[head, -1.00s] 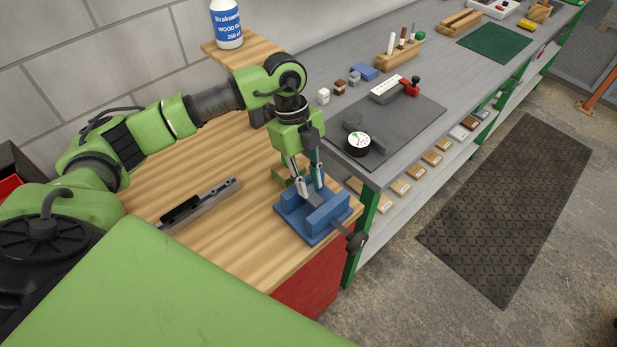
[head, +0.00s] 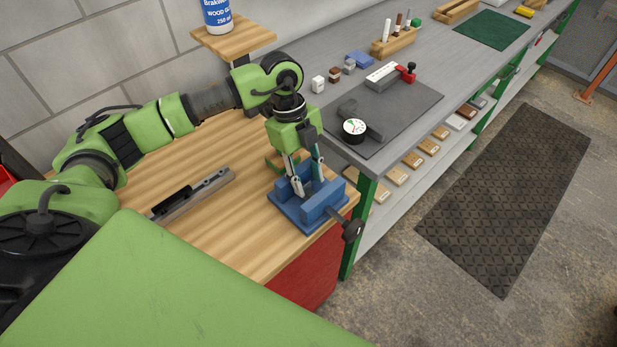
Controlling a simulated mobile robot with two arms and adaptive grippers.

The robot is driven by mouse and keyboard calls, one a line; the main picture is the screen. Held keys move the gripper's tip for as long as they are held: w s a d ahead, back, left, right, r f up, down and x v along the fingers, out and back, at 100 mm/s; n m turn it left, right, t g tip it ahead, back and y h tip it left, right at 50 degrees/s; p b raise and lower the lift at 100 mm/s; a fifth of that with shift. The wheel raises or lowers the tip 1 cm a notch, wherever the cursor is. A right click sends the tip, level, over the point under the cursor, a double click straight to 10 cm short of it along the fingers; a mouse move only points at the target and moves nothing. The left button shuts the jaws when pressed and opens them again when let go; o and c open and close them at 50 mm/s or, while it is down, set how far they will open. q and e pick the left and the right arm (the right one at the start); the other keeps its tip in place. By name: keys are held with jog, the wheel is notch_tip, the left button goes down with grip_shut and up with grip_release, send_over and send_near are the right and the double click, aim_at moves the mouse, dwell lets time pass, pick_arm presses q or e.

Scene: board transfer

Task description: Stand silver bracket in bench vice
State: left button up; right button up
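The blue bench vice (head: 291,216) stands at the right front corner of the wooden worktop, its dark handle toward the right. My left gripper (head: 308,181) points down over the vice, its fingertips at jaw level. The silver bracket (head: 309,190) is a small grey piece between the fingers, down between the vice jaws. Fingers and front jaw hide most of it; I cannot tell whether it touches the vice floor. The fingers appear shut on it. My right gripper is out of view.
A grey bar with a black part (head: 192,196) lies on the worktop (head: 235,225) left of the vice. A green part (head: 273,163) is close behind the vice. The grey bench (head: 425,70) to the right carries a dark mat with a dial gauge (head: 354,129).

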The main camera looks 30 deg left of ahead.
pick_arm(q)
jog(key=shift+s+a+f, duration=0.25)
jog(key=shift+a+f, duration=0.1)
jog(key=shift+a, duration=0.2)
jog(key=shift+r, duration=0.1)
jog(key=v, duration=1.1)
jog(key=shift+w+d+r, duration=0.2)
jog(key=shift+w+r, duration=0.05)
jog(key=shift+r, duration=0.1)
jog(key=shift+d+r, duration=0.15)
jog(key=shift+r, duration=0.25)
jog(key=shift+d, duration=0.1)
